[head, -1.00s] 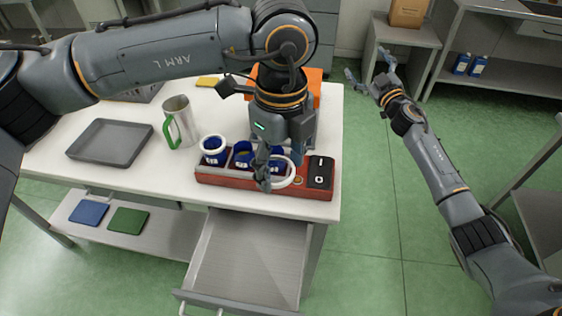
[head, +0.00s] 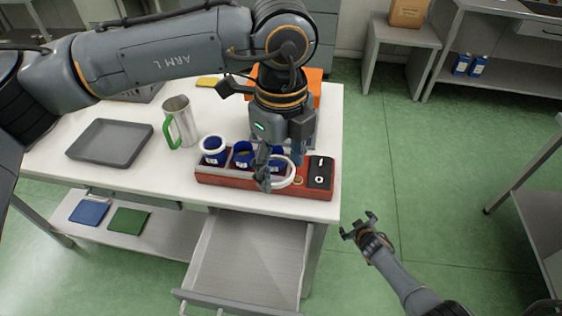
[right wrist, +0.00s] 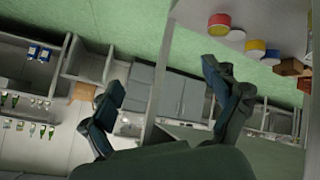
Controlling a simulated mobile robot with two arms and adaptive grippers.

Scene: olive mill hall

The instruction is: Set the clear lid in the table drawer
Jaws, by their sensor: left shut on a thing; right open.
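The clear lid (head: 293,177) shows as a pale round rim with a see-through middle, just over the front of the red holder. My left gripper (head: 268,173) is shut on the lid's left edge and hides part of it. I cannot tell whether the lid touches the holder. The table drawer (head: 250,262) is pulled out below the table's front edge and looks empty. My right gripper (head: 358,226) is open and empty, over the floor right of the table. Its fingers also show in the right wrist view (right wrist: 165,115).
The red holder (head: 228,182) carries several blue cups and a black switch block (head: 320,172). A steel mug (head: 180,122) with a green handle and a grey tray (head: 110,143) stand further left. Blue and green cloths lie on the lower shelf (head: 165,240).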

